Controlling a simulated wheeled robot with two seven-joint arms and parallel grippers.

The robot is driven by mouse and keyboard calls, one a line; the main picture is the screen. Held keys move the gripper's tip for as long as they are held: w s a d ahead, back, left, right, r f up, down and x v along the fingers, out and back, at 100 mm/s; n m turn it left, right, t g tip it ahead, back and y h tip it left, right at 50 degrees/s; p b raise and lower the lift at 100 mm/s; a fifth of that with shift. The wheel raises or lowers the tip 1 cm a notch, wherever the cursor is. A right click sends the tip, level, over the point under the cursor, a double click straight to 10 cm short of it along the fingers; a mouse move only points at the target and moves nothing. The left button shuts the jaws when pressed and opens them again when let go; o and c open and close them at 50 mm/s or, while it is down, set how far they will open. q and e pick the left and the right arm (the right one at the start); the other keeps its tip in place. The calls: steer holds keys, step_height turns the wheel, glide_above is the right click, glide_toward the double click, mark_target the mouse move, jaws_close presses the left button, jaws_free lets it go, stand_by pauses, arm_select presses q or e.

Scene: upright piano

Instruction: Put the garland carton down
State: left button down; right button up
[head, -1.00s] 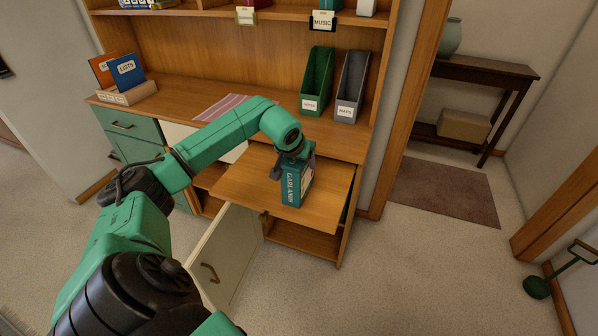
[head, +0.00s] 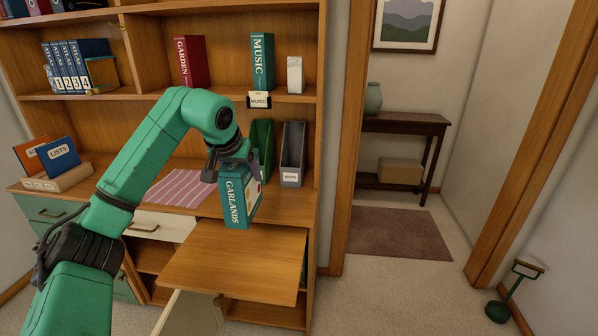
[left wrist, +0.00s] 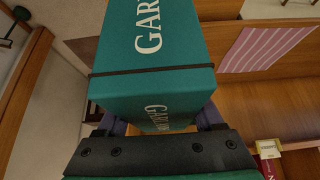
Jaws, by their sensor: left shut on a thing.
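The garland carton (head: 237,203) is a teal box lettered GARLANDS. My left gripper (head: 225,165) is shut on its top end and holds it upright above the pull-out wooden board (head: 230,266). In the left wrist view the carton (left wrist: 150,75) fills the middle, between the fingers of my left gripper (left wrist: 160,125). The carton looks clear of the board, near its back edge in the head view. Its far side is hidden. My right gripper is not in view.
Behind the carton stand a green file holder (head: 263,140) and a grey file holder (head: 291,155). A striped pink cloth (head: 176,188) lies on the counter to the left. The shelf above holds a MUSIC binder (head: 262,62). The pull-out board is bare.

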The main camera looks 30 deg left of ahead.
arm_select(q)
steer(key=s+d+m, duration=0.1)
steer(key=s+d, duration=0.2)
steer(key=d, duration=0.4)
steer(key=s+d+f+m+h+p, duration=0.1)
steer(key=s+d, duration=0.2)
steer(key=d, duration=0.5)
steer(key=s+d+m+h+p, duration=0.1)
steer(key=s+d, duration=0.2)
steer(key=d, duration=0.4)
steer(key=shift+d+f+m, duration=0.2)
steer(key=shift+d+m, duration=0.1)
steer(key=shift+m, duration=0.1)
steer(key=shift+s, duration=0.1)
